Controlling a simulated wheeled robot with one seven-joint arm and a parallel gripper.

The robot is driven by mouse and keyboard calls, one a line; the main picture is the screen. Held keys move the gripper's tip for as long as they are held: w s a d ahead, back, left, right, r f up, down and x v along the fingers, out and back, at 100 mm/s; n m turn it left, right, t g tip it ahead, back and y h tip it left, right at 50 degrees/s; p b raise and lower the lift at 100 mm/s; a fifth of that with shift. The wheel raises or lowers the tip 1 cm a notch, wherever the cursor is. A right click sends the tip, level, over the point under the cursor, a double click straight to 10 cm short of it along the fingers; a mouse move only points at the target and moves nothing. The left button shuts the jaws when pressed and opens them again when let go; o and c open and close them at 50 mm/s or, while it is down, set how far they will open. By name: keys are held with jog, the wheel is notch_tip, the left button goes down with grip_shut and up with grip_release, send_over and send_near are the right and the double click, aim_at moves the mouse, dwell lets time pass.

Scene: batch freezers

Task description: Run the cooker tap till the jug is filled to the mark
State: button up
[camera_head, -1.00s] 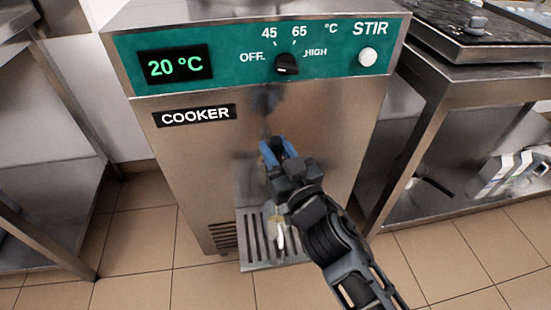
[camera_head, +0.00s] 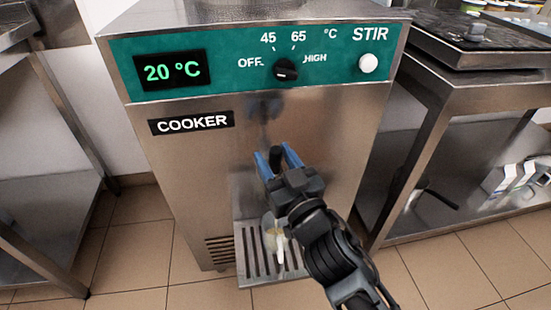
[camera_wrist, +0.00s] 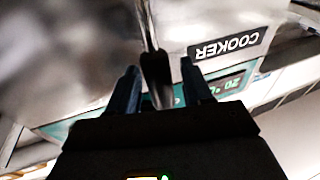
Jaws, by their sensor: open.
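The cooker (camera_head: 190,160) is a steel cabinet with a green panel. Its dark tap handle (camera_head: 275,157) stands between the blue fingers of my gripper (camera_head: 276,153), which is open. In the wrist view the handle (camera_wrist: 156,75) also shows between the two spread fingers (camera_wrist: 160,82); I cannot tell whether either touches it. The jug (camera_head: 270,238), clear with a pale handle, stands on the slotted drip tray (camera_head: 244,277) below, partly hidden by my gripper. Its mark and liquid level cannot be made out.
The panel has a display (camera_head: 172,71) reading 20 °C, a black dial (camera_head: 286,70) and a white STIR button (camera_head: 368,63). Steel tables stand at left (camera_head: 50,165) and right (camera_head: 470,95). Cartons (camera_head: 510,178) lie on the right table's lower shelf. Tiled floor shows in front.

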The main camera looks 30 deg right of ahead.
jog(key=s, duration=0.2)
jog(key=s+b, duration=0.1)
jog(key=s, duration=0.1)
jog(key=s+f, duration=0.1)
jog(key=s, duration=0.1)
jog(key=shift+s+a+b, duration=0.15)
jog(key=shift+s+b, duration=0.05)
jog(key=shift+b, duration=0.1)
jog(key=shift+s, duration=0.65)
dwell(6.5)
